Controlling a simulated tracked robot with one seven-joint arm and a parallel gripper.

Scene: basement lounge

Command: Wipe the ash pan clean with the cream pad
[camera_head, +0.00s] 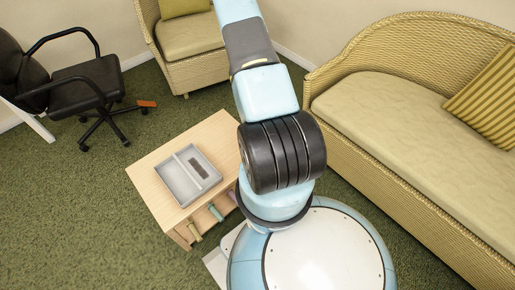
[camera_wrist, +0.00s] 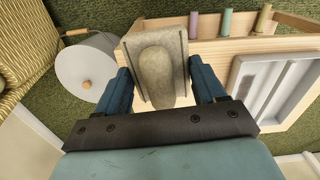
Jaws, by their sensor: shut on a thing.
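The ash pan (camera_head: 174,182) is a shallow grey tray on the light wooden table, with a divider along it. A dark grey patch lies in its right-hand compartment. In the wrist view the pan (camera_wrist: 240,88) is at the right, cut off by the frame edge. My gripper (camera_wrist: 157,75) is shut on the cream pad (camera_wrist: 154,45), a stone-coloured block with a rounded raised middle, held between the blue fingers. The pad appears beside the pan, apart from it in the picture; its height above the table is unclear. In the head view my arm hides the gripper and pad.
The wooden table (camera_head: 146,173) has several coloured rolls along its near side, including a teal one (camera_head: 215,212). A white drum (camera_wrist: 88,78) with a wooden knob shows in the wrist view. A wicker sofa (camera_head: 400,115), a wicker armchair (camera_head: 190,38) and a black office chair (camera_head: 85,85) surround open green carpet.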

